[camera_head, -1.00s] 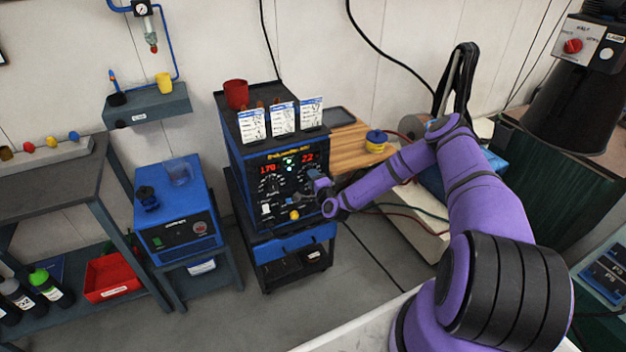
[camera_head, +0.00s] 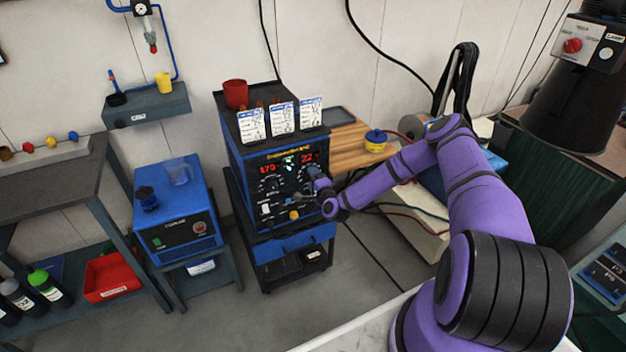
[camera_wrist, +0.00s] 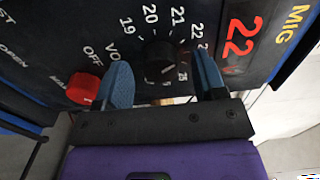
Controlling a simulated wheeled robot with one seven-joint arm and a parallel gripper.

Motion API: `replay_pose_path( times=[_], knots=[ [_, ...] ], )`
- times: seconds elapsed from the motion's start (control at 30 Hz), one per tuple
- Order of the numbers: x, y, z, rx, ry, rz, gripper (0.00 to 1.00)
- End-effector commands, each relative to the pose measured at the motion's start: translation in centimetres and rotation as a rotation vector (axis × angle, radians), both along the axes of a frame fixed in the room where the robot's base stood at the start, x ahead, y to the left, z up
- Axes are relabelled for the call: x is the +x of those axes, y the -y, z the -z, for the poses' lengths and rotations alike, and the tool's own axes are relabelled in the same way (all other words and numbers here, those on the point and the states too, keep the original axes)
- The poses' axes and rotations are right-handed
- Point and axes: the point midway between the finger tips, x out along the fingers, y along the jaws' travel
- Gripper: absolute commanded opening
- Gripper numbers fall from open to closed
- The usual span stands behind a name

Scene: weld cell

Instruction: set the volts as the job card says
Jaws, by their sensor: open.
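The welder (camera_head: 236,150) is a blue and black box with red readouts, 170 at left and 22 at right. In the wrist view its volts knob (camera_wrist: 161,64) is black, inside a printed dial with 19, 20, 21 and 22 visible; the red 22 readout (camera_wrist: 241,38) is beside it. My gripper (camera_wrist: 160,72) is open, with one blue finger on each side of the knob and gaps showing. In the head view my gripper (camera_head: 313,186) is at the panel's right and hides part of it. Three job cards (camera_head: 283,118) stand on the welder; their writing is too small to read.
A red knob (camera_wrist: 84,88) sits close to my left finger, beside an OFF mark. A red cup (camera_head: 236,94) stands on the welder. A smaller blue unit (camera_head: 180,212) is at left, and a wooden surface (camera_head: 355,150) is at right.

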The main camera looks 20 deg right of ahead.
Motion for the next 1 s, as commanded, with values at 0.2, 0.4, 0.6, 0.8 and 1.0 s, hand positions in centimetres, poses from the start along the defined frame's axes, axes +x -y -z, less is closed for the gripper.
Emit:
replay_pose_path(
  times=[0.2, 0.4, 0.6, 0.8, 1.0],
  knots=[
    [-2.6, 0.0, 0.0, 0.001, -0.001, 0.0, 0.64],
    [-6.5, 0.1, 0.0, 0.002, -0.002, 0.001, 0.64],
    [-9.4, 0.1, 0.1, 0.001, -0.002, 0.001, 0.64],
    [-10.6, 0.1, 0.0, 0.0, -0.001, 0.001, 0.64],
    [-10.7, 0.1, 0.0, 0.0, -0.001, 0.001, 0.64]
  ],
)
